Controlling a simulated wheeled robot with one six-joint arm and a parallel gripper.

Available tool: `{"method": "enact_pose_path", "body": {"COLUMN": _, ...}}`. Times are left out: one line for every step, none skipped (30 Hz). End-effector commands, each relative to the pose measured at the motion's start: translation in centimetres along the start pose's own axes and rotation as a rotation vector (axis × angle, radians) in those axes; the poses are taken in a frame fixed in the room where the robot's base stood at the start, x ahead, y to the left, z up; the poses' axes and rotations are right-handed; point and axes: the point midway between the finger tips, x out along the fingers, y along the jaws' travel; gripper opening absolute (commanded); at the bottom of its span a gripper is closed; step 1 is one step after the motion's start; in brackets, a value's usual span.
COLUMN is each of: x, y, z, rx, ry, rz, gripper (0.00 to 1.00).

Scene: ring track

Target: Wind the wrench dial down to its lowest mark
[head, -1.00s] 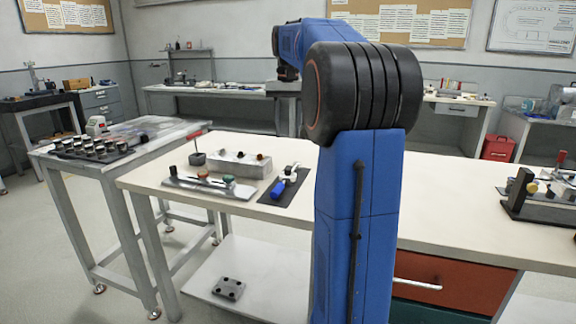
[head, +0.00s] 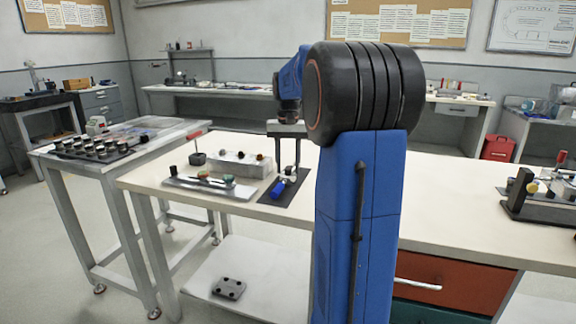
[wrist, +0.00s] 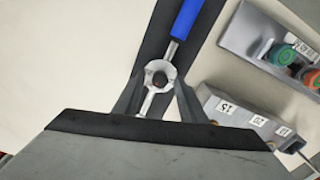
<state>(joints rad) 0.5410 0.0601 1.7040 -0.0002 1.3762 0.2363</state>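A wrench with a blue handle (head: 277,189) lies on a dark mat (head: 293,193) on the pale workbench. In the wrist view its blue handle (wrist: 187,18) points up and its round metal head (wrist: 165,69) with a dark centre sits lower. My gripper (head: 287,166) points down over the mat. In the wrist view my gripper (wrist: 156,88) is open, its fingers on either side of the wrench head. I cannot tell whether they touch it. No dial scale or mark is readable on the wrench.
A grey block (wrist: 240,112) with number labels and a plate (wrist: 245,38) with red and green knobs stand close beside the mat. A red-handled tool (head: 197,150) stands behind. The bench left of the wrench in the wrist view is clear.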

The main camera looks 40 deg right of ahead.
Motion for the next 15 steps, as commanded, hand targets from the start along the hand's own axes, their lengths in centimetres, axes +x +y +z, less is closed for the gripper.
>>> {"method": "enact_pose_path", "body": {"x": 0.01, "y": 0.0, "z": 0.0, "rx": 0.0, "ry": 0.0, "rz": 0.0, "gripper": 0.38}}
{"method": "enact_pose_path", "body": {"x": 0.01, "y": 0.0, "z": 0.0, "rx": 0.0, "ry": 0.0, "rz": 0.0, "gripper": 0.38}}
{"method": "enact_pose_path", "body": {"x": 0.0, "y": 0.0, "z": 0.0, "rx": 0.0, "ry": 0.0, "rz": 0.0, "gripper": 0.38}}
{"method": "enact_pose_path", "body": {"x": 0.0, "y": 0.0, "z": 0.0, "rx": 0.0, "ry": 0.0, "rz": 0.0, "gripper": 0.38}}
{"method": "enact_pose_path", "body": {"x": 0.0, "y": 0.0, "z": 0.0, "rx": 0.0, "ry": 0.0, "rz": 0.0, "gripper": 0.38}}
{"method": "enact_pose_path", "body": {"x": -0.01, "y": 0.0, "z": 0.0, "rx": 0.0, "ry": 0.0, "rz": 0.0, "gripper": 0.28}}
{"method": "enact_pose_path", "body": {"x": -0.01, "y": 0.0, "z": 0.0, "rx": 0.0, "ry": 0.0, "rz": 0.0, "gripper": 0.21}}
{"method": "enact_pose_path", "body": {"x": -0.01, "y": 0.0, "z": 0.01, "rx": 0.0, "ry": 0.0, "rz": 0.0, "gripper": 0.14}}
{"method": "enact_pose_path", "body": {"x": -0.01, "y": 0.0, "z": 0.01, "rx": 0.0, "ry": 0.0, "rz": 0.0, "gripper": 0.04}}
{"method": "enact_pose_path", "body": {"x": -0.02, "y": 0.0, "z": 0.01, "rx": 0.0, "ry": 0.0, "rz": 0.0, "gripper": 0.0}}
{"method": "enact_pose_path", "body": {"x": -0.02, "y": 0.0, "z": 0.01, "rx": 0.0, "ry": 0.0, "rz": 0.0, "gripper": 0.0}}
{"method": "enact_pose_path", "body": {"x": -0.02, "y": 0.0, "z": 0.01, "rx": 0.0, "ry": 0.0, "rz": 0.0, "gripper": 0.0}}
{"method": "enact_pose_path", "body": {"x": -0.02, "y": 0.0, "z": 0.01, "rx": 0.0, "ry": 0.0, "rz": 0.0, "gripper": 0.0}}
{"method": "enact_pose_path", "body": {"x": -0.02, "y": 0.0, "z": 0.01, "rx": -0.001, "ry": 0.0, "rz": 0.0, "gripper": 0.0}}
{"method": "enact_pose_path", "body": {"x": -0.02, "y": 0.0, "z": 0.01, "rx": -0.002, "ry": 0.0, "rz": 0.0, "gripper": 0.0}}
